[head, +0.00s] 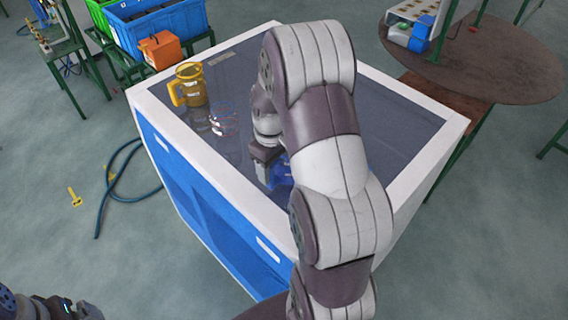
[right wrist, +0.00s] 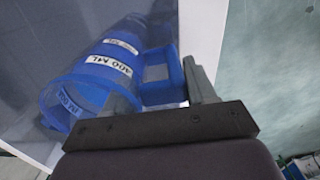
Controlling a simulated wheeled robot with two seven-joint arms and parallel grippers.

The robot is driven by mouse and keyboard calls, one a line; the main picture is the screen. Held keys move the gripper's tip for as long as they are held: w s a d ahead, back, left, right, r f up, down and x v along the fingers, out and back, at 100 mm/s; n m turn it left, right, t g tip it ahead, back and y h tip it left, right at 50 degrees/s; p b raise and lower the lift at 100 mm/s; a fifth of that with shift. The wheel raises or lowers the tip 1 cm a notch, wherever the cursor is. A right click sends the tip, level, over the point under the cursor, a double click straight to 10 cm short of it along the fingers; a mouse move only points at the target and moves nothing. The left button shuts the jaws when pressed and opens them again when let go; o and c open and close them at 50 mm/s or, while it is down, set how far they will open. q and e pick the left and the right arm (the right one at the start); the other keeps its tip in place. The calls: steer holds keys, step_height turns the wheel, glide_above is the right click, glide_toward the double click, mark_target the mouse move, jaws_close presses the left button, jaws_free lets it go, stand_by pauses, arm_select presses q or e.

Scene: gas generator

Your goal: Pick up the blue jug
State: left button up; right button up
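The blue jug (head: 281,173) is on the dark top of a white-and-blue cabinet, mostly hidden behind my right arm in the head view. In the right wrist view the blue jug (right wrist: 98,72) shows its round rim, white labels and a boxy handle. My right gripper (right wrist: 163,93) has its two fingers apart, with the jug's handle between them. In the head view the right gripper (head: 268,160) is low over the cabinet top at the jug. Only part of my left arm shows at the bottom left; its gripper is not seen.
A yellow jug (head: 190,85) and a clear glass vessel (head: 224,122) stand left of my right arm on the cabinet (head: 437,146). An orange box (head: 160,50) and blue crate (head: 165,28) lie beyond. A round brown table (head: 500,75) stands at upper right.

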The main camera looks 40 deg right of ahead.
steer(key=shift+s+d+r, duration=0.1)
steer(key=shift+s, duration=0.05)
jaws_close()
steer(key=shift+r+b, duration=0.3)
steer(key=shift+b, duration=0.05)
steer(key=shift+w+r+b, duration=0.2)
steer(key=shift+r+b, duration=0.55)
steer(key=shift+r, duration=0.45)
steer(key=s+a+r+p, duration=0.1)
steer(key=s+a+r, duration=0.6)
steer(key=a+r, duration=0.1)
steer(key=shift+s+a, duration=0.2)
steer(key=shift+a, duration=0.45)
steer(key=shift+a, duration=0.1)
